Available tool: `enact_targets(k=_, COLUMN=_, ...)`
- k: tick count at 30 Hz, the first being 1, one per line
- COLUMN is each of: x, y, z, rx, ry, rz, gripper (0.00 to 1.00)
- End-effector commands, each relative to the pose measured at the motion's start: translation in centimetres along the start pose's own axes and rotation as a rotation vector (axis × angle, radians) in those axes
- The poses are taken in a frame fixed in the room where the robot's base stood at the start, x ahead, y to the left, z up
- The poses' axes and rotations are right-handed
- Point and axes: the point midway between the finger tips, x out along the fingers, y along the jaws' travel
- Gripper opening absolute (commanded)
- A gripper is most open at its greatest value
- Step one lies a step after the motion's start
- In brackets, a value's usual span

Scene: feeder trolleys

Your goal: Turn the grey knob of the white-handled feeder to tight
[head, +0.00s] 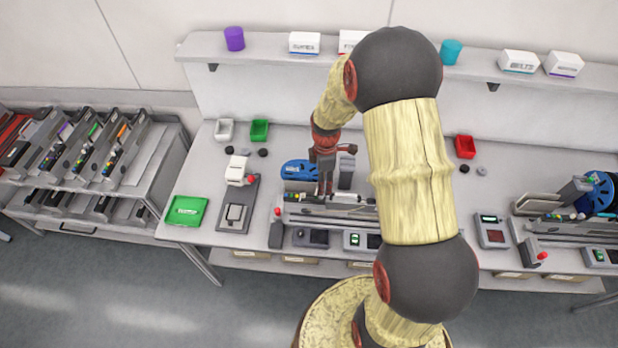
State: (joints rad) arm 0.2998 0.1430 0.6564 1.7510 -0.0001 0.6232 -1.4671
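A long grey feeder (350,212) lies in the fixture in the middle of the bench, with small coloured parts near its left end. A blue reel (298,169) is behind it. My gripper (326,189) points down over the left half of this feeder, at or just above its top. Its fingers are too small to tell whether they are open or shut, or touching anything. I cannot make out the grey knob or a white handle. My arm hides the feeder's right end.
A trolley (160,165) on the left holds several feeders with coloured handles. A green tray (186,211) and a small grey device (237,214) are on the bench's left. Another feeder station with a blue reel (598,193) is at right. A shelf (270,50) runs behind.

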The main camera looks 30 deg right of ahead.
Motion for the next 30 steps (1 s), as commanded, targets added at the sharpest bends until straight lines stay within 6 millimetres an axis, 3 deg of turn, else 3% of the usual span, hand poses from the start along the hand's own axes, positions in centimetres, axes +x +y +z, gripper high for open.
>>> enact_targets(k=6, x=-0.2, y=1.0, z=-0.1, rx=-0.230, ry=0.000, rz=0.032, gripper=0.34)
enact_targets(k=11, x=0.4, y=0.9, z=-0.1, rx=-0.278, ry=-0.001, rz=0.030, gripper=0.34)
enact_targets(k=24, x=6.4, y=1.1, z=-0.1, rx=-0.275, ry=-0.001, rz=0.030, gripper=0.34)
enact_targets(k=30, x=7.5, y=1.2, z=-0.2, rx=-0.275, ry=-0.001, rz=0.032, gripper=0.34)
